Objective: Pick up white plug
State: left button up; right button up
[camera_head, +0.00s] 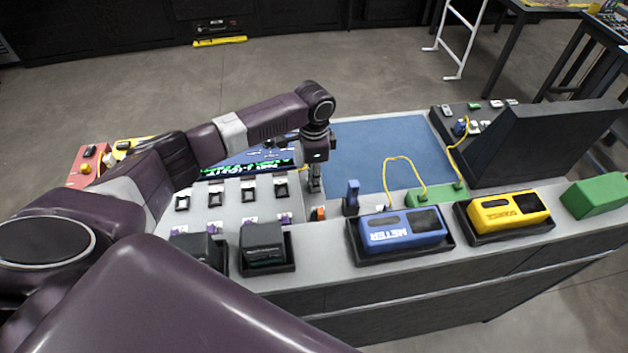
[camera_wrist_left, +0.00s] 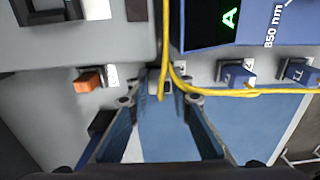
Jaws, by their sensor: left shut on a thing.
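My left gripper (camera_head: 315,188) points down over the workbench, at the left edge of the blue mat, in the head view. In the left wrist view its two fingers (camera_wrist_left: 160,90) converge at the tips. A small pale piece, which looks like the white plug (camera_wrist_left: 153,87), sits between the fingertips, with a yellow cable (camera_wrist_left: 166,40) passing beside it. The fingers hide most of the plug. In the head view the plug cannot be made out. My right gripper is not in view.
An orange plug (camera_wrist_left: 88,82) and blue plugs (camera_wrist_left: 235,75) are near the fingers. A blue meter (camera_head: 400,236), a yellow device (camera_head: 508,213) and a green box (camera_head: 597,196) line the front edge. The blue mat (camera_head: 375,140) is mostly clear. A dark screen (camera_head: 545,140) stands right.

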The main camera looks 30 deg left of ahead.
pick_arm(q)
jog(key=shift+w+r, duration=0.1)
jog(key=shift+r, duration=0.5)
notch_tip(320, 180, up, 19)
jog(key=b, duration=0.2)
jog(key=shift+f, duration=0.1)
